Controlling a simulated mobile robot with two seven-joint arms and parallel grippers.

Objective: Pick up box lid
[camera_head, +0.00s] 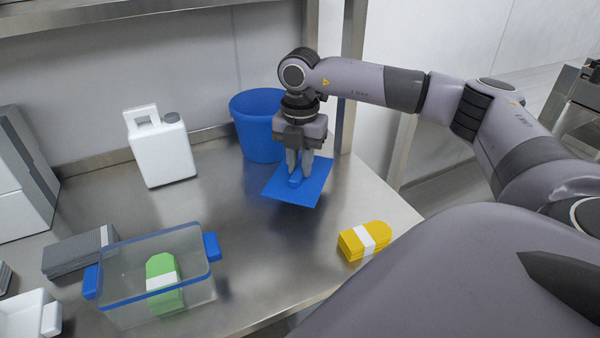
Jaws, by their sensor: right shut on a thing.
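The box lid (311,190) is a flat blue square plate with a raised blue handle (295,179) in its middle. My right gripper (299,177) points down over the lid and is shut on that handle. The lid looks level, and a shadow shows on the steel table below its front edge; how far it is off the table I cannot tell. A clear box (190,297) with a blue rim and blue side clips stands at the front left, open on top, with a green packet with a white band (163,282) inside. My left gripper is not in view.
A blue bucket (255,127) stands just behind the lid and a white jug (162,155) at the back left. A yellow packet (364,241) lies near the right edge. Grey packs (78,253) and a white tray (30,316) are at the left. The table's middle is clear.

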